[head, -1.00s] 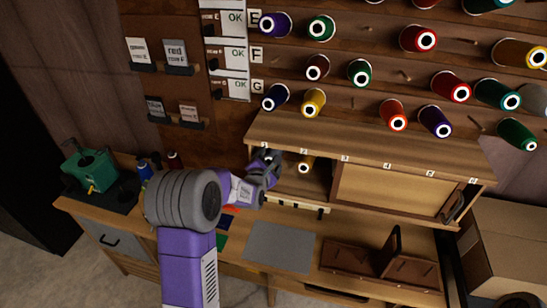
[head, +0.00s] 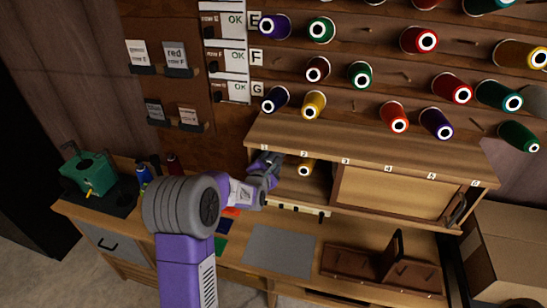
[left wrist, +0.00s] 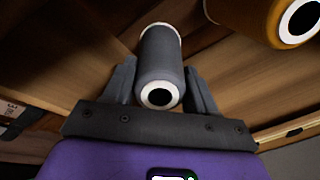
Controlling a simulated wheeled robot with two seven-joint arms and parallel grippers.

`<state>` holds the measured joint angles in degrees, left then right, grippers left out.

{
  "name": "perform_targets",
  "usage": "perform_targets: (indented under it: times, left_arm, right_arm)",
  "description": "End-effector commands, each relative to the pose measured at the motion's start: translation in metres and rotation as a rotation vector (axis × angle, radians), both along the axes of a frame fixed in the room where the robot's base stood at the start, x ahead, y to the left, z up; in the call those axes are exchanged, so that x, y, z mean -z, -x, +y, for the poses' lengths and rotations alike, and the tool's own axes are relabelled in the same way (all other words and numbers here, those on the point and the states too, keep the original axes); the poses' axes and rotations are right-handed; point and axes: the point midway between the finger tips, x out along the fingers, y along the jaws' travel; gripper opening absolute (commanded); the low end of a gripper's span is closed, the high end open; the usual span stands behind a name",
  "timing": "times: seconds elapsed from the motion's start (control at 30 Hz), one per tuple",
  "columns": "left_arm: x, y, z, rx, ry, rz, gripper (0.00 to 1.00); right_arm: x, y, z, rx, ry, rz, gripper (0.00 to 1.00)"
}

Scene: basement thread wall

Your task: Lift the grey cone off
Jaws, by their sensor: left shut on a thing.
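The grey cone (left wrist: 160,62) shows in the left wrist view, its white-ringed end toward the camera. My left gripper (left wrist: 160,82) has a dark finger on each side of it and is shut on it. In the head view my left gripper (head: 265,168) is at the cabinet's open left section, near label 1. There the gripper mostly hides the cone. Whether a peg is still inside the cone cannot be told. My right gripper is not in view.
A yellow-orange cone (head: 306,168) sits close to the right, in the section by label 2; it also shows in the left wrist view (left wrist: 268,14). A sliding panel (head: 395,191) closes the cabinet's right part. The grey mat (head: 280,249) below is clear.

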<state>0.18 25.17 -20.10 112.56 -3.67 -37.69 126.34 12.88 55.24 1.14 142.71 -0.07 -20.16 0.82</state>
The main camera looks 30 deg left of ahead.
Motion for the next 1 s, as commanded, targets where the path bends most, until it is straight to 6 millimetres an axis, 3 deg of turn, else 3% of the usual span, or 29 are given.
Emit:
perform_targets:
  times: [1.0]
  left_arm:
    - [-0.018, 0.079, -0.019, 0.0, 0.002, -0.003, 0.3]
  right_arm:
    - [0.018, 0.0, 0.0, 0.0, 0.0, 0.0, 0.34]
